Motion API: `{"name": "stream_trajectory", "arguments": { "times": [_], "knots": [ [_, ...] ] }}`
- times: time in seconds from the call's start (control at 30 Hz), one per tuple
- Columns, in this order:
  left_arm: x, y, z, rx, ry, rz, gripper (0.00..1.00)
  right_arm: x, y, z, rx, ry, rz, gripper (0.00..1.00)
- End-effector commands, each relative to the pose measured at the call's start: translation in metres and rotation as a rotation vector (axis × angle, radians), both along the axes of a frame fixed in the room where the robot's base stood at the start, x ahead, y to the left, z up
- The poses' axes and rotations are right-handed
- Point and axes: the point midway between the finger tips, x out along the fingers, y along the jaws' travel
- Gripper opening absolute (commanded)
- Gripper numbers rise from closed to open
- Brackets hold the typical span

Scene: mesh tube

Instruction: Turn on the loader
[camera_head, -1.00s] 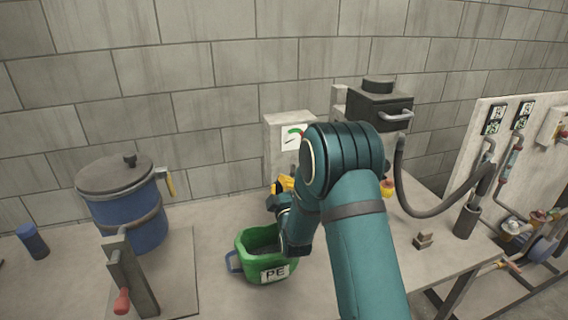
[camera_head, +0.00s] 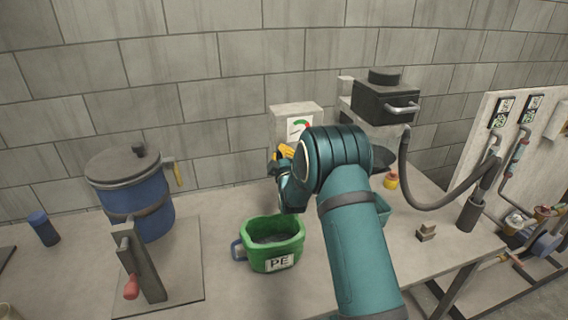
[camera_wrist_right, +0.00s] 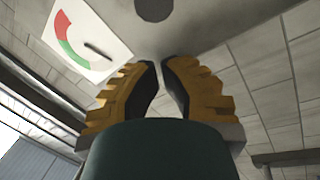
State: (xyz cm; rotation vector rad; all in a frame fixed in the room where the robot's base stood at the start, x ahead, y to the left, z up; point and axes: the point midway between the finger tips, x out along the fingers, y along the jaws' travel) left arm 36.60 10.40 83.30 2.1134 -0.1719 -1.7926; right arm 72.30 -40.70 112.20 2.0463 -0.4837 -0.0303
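A black box with a lid and a light handle (camera_head: 385,103) stands at the back right with a dark hose beside it. Left of it is a pale grey cabinet (camera_head: 285,113) with a red-green dial card (camera_head: 299,127). No label shows which one is the loader. My right gripper (camera_head: 278,160) is in front of the cabinet, partly hidden by my own arm. In the right wrist view its yellow fingers (camera_wrist_right: 159,68) are together and empty, below a pale face. The dial card (camera_wrist_right: 87,40) is left of them, and a dark round part (camera_wrist_right: 154,8) is above. My left gripper is out of view.
A green PE bin (camera_head: 273,250) stands on the table below my right arm. A blue lidded pot (camera_head: 142,208) and a post with a red handle (camera_head: 139,270) are at the left. A piped panel (camera_head: 510,155) is at the right.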

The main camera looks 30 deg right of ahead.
Motion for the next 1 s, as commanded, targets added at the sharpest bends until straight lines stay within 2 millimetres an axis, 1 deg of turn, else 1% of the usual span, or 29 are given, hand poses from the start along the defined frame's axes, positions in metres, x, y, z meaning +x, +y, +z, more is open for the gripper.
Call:
{"name": "stream_trajectory", "arguments": {
  "times": [0.1,0.3,0.77,1.0],
  "knots": [
    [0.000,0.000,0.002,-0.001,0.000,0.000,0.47,-0.009,-0.014,-0.010,-0.001,0.002,-0.004,0.00],
    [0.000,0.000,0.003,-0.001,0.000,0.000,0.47,-0.018,-0.025,-0.019,0.000,0.000,-0.001,0.00],
    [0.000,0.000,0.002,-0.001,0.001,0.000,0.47,-0.020,-0.027,-0.022,0.000,0.000,0.002,0.00],
    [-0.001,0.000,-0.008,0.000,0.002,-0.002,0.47,-0.023,-0.029,-0.023,-0.001,-0.001,0.043,0.00]
  ]
}}
